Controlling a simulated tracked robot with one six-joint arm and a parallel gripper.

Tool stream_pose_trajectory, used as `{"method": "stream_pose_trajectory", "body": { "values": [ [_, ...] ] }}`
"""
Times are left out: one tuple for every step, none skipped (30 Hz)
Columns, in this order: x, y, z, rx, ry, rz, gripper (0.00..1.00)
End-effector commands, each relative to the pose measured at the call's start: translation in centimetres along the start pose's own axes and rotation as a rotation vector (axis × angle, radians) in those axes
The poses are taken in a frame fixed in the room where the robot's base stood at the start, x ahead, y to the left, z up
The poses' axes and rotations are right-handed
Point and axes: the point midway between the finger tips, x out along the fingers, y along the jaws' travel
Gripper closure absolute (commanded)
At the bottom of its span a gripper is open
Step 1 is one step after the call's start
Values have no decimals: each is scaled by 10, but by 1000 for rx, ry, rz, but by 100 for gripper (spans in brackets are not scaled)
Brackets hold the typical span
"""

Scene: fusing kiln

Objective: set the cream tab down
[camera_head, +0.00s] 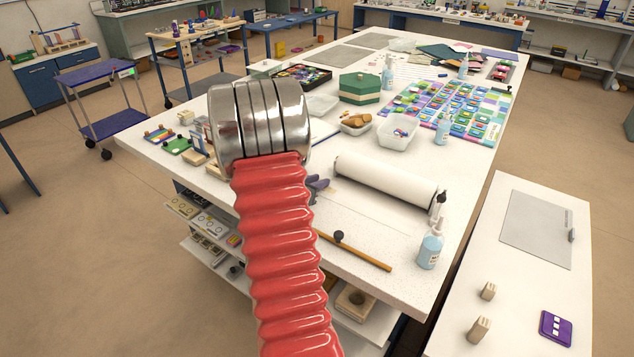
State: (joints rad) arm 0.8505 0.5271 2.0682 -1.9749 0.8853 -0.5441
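I cannot pick out the cream tab for sure in this view. A small cream block (186,117) stands at the left edge of the big white table, near coloured tiles, but I cannot tell whether it is the tab. My red ribbed arm with its metal cuff rises through the middle of the picture and covers part of the table. My gripper does not show; whether it holds anything is hidden.
The big white table (378,222) bears a white roller (388,184), a spray bottle (431,246), clear tubs (398,132) and a patterned mat (415,95). A white side table (520,292) at right holds two beige blocks (488,291) and a purple tile (556,327).

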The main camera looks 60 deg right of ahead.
Motion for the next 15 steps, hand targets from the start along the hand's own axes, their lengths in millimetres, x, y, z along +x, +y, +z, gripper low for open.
{"method": "stream_pose_trajectory", "body": {
  "values": [
    [0, 0, 0, 0, 0, 0, 78],
    [0, 0, 0, 0, 0, 0, 78],
    [0, 0, 1, 1, 0, 0, 78],
    [-1, 0, 2, 1, 0, 0, 78],
    [-1, 0, 3, 1, -1, 0, 78],
    [-4, 0, 2, 1, 0, 1, 78],
    [-6, 1, 3, 1, -1, 1, 78],
    [-9, 1, 3, 1, -1, 2, 78],
    [-13, 1, 2, 1, -1, 2, 78],
    [-17, 1, 2, 0, -1, 3, 78],
    [-21, 1, 2, 0, -1, 3, 78],
    [-27, 1, 3, 1, -1, 3, 78],
    [-32, 1, 2, 1, 0, 3, 78],
    [-37, 1, 2, 0, 0, 4, 78],
    [-44, 2, 3, 1, -1, 4, 78]
  ]
}}
